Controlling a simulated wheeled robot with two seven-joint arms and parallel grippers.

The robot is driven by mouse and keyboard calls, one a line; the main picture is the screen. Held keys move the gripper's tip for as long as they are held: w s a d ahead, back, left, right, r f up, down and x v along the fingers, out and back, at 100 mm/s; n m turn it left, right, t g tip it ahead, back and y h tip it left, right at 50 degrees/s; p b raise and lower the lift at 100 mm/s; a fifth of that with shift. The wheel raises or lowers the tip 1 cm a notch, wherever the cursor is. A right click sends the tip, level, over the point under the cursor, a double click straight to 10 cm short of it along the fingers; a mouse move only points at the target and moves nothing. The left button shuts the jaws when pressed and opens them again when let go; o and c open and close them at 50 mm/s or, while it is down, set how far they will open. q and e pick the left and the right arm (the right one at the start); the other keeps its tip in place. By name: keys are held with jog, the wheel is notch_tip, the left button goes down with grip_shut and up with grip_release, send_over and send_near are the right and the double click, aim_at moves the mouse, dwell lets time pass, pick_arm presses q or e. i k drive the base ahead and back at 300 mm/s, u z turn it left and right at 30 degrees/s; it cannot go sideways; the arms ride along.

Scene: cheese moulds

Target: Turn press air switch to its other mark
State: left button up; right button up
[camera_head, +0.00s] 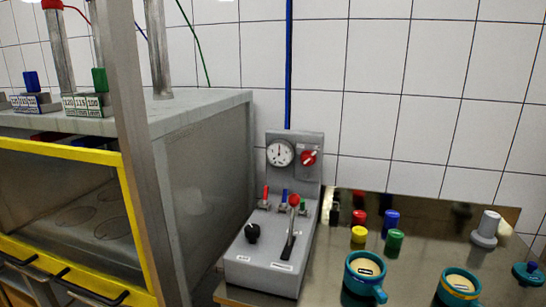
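A grey control box (270,262) stands on the right of the press frame. On it are a black rotary knob (252,232) at the left and a dark lever (289,246) with a red ball on top. Small red (265,196), blue (284,197) and green (303,207) toggles sit behind them. The upright back panel carries a round gauge (280,153) and a red rotary knob (308,158) with a white bar, tilted. The small labels are too blurred to read, so I cannot tell which control is the press air switch. Neither gripper is in view.
The press cabinet (210,150) with yellow-edged front fills the left. On the metal table (325,285) right of the box are teal moulds (354,292), several coloured plugs including a yellow one (359,234), and a grey-white piece (486,228). A tiled wall stands behind.

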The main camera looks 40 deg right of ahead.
aim_at(308, 158)
jog(key=z, duration=0.45)
jog(key=i, duration=0.95)
jog(key=z, duration=0.8)
